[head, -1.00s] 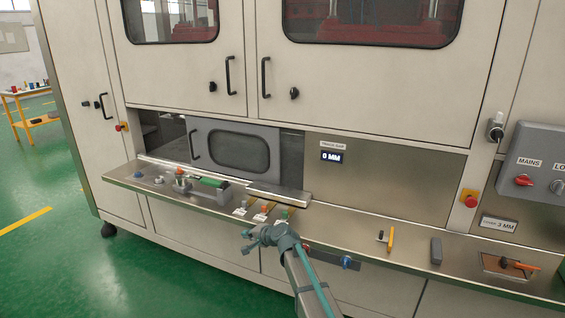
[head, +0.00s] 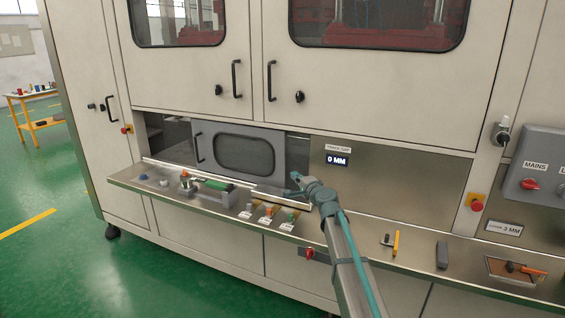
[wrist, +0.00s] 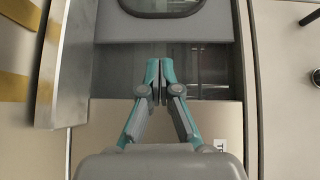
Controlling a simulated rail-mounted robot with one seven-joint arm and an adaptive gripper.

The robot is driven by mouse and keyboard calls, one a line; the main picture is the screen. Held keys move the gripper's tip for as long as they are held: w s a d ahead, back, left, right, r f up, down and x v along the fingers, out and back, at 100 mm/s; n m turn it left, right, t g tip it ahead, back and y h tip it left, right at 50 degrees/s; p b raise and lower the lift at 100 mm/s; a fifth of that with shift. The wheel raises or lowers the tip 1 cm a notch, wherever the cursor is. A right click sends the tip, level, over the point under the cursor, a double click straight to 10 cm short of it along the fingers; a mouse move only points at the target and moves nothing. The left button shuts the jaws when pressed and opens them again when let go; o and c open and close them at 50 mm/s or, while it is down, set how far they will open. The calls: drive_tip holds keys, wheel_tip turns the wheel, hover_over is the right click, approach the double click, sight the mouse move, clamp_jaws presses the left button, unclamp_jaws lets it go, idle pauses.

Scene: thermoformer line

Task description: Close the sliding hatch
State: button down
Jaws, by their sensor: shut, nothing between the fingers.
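The sliding hatch (head: 250,131) is a grey panel with a dark rounded window and a black handle (head: 199,149) on its left side. It stands in the low opening of the machine, with a dark gap (head: 168,137) at its left and another (head: 298,148) at its right. My gripper (head: 294,184) is shut and empty, near the gap and the hatch's lower right corner. In the wrist view, the shut fingertips (wrist: 165,70) point at the dark gap, just short of the hatch's edge (wrist: 220,28). Contact cannot be told.
A steel ledge (head: 400,254) runs below the opening, with a green-handled tool (head: 214,184), small coloured knobs and loose tools on it. A raised metal plate (wrist: 62,70) stands close to the left of my fingers in the wrist view. The panel right of the opening is flat.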

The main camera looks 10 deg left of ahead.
drive_tip(key=w+d+r+m+t, duration=0.1)
drive_tip(key=w+d+r, duration=0.1)
drive_tip(key=d, duration=0.2)
drive_tip(key=shift+h, duration=0.4)
drive_tip(key=p+x, duration=0.2)
drive_tip(key=x, duration=0.8)
drive_tip(key=shift+w+d+p, duration=0.1)
drive_tip(key=shift+p, duration=0.2)
drive_tip(key=shift+a+p, duration=0.4)
drive_tip(key=shift+a, duration=0.75)
drive_tip(key=shift+w+a+f, duration=0.15)
drive_tip(key=shift+a, duration=0.55)
drive_tip(key=shift+w+a, duration=0.1)
